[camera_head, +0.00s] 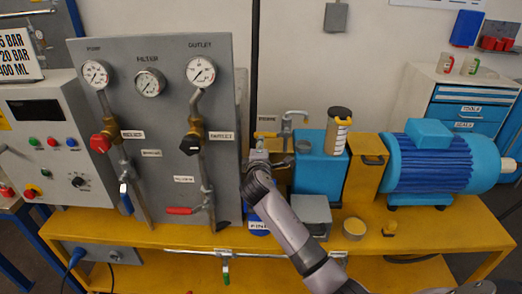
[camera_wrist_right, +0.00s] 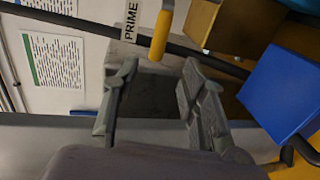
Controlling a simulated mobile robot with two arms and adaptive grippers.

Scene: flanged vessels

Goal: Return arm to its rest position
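My right arm (camera_head: 290,232) reaches in from the lower right in the head view. Its gripper (camera_head: 259,158) is in front of the wall beside the grey gauge panel (camera_head: 165,125), near the small valve labelled PRIME. In the right wrist view the right gripper (camera_wrist_right: 160,66) is open, its two fingers apart with nothing between them. A yellow handle (camera_wrist_right: 161,36) stands just beyond the fingertips, next to the PRIME label (camera_wrist_right: 130,22); whether it touches a finger I cannot tell. My left gripper is not in view.
A blue tank (camera_head: 318,170) with a striped cylinder (camera_head: 338,130) and a blue motor (camera_head: 430,162) stand right of the gripper on the yellow bench (camera_head: 420,235). A grey box (camera_head: 312,214) sits close beside my forearm. A control cabinet (camera_head: 50,140) stands left.

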